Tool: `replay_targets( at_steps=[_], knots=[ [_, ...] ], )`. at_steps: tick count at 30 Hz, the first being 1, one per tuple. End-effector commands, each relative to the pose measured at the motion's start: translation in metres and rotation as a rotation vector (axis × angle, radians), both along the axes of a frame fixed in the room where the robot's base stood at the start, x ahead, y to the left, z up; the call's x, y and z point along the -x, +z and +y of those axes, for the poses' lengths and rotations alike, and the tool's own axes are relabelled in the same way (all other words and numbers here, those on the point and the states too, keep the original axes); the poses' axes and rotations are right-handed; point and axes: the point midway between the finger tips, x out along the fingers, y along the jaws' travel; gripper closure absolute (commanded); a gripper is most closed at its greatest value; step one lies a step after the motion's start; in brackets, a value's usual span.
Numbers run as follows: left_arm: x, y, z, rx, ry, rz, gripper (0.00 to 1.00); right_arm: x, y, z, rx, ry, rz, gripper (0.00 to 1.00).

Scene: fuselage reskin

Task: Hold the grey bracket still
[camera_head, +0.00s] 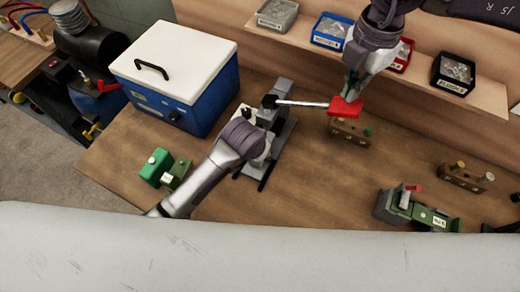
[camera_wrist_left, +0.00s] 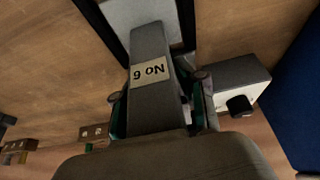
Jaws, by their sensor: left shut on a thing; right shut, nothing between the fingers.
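The grey bracket (camera_wrist_left: 152,75), labelled No 6, sits between the two fingers of my left gripper (camera_wrist_left: 160,108) in the left wrist view. My left gripper (camera_head: 262,140) is shut on it, and its arm hides part of it in the head view. The bracket belongs to or stands at a grey fixture (camera_head: 284,135) on the bench. A pale rod (camera_head: 302,103) runs right from the fixture to a red end piece (camera_head: 345,108). My right gripper (camera_head: 352,90) is shut and empty, just above the red piece; I cannot tell if they touch.
A blue cooler with a white lid (camera_head: 185,60) stands left of the fixture. A green block (camera_head: 157,168) lies in front of it. Green-grey clamps (camera_head: 420,212) and brown blocks (camera_head: 466,178) lie right. Small bins (camera_head: 331,31) line the back shelf. A pale curved panel (camera_head: 250,245) spans the front.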

Motion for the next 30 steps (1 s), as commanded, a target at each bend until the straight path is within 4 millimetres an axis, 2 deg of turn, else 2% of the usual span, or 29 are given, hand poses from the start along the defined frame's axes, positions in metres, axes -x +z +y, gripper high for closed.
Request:
replay_targets(
  at_steps=[11, 30],
  knots=[
    [-0.001, 0.001, 0.0, 0.001, 0.0, -0.002, 1.0, 0.0, -0.003, 0.0, 0.0, 0.0, 0.001, 1.0],
    [-0.001, 0.001, 0.0, 0.001, 0.0, -0.002, 1.0, 0.0, -0.042, 0.0, 0.0, -0.001, 0.002, 1.0]
  ],
)
